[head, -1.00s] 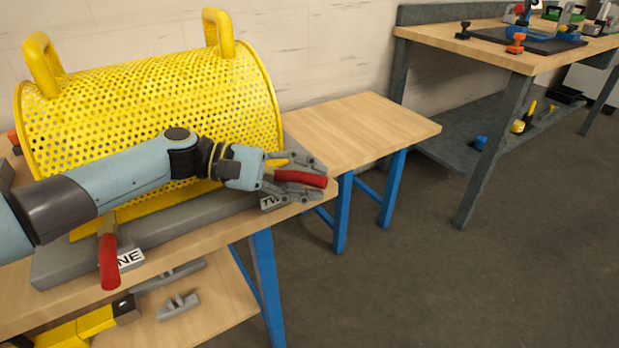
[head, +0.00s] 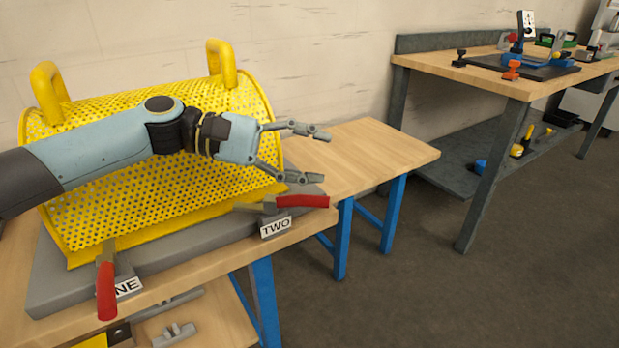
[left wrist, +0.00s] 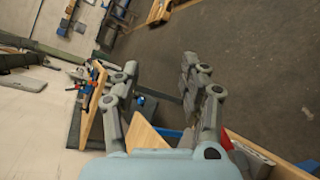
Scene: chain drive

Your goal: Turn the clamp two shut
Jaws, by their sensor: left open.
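Clamp two (head: 268,207), beside the label TWO (head: 276,227), sits at the right front of the grey base. Its red handle (head: 302,201) lies nearly level and points right, out past the base end. My left gripper (head: 318,156) is open and empty, above and behind the handle and apart from it. My right gripper is not in view.
A yellow perforated guard (head: 150,200) with two handles stands on the grey base (head: 190,238). Clamp one's red handle (head: 107,290) hangs at the left front. A small wooden table (head: 375,150) stands to the right, and another bench (head: 500,78) holds tools. The floor between is clear.

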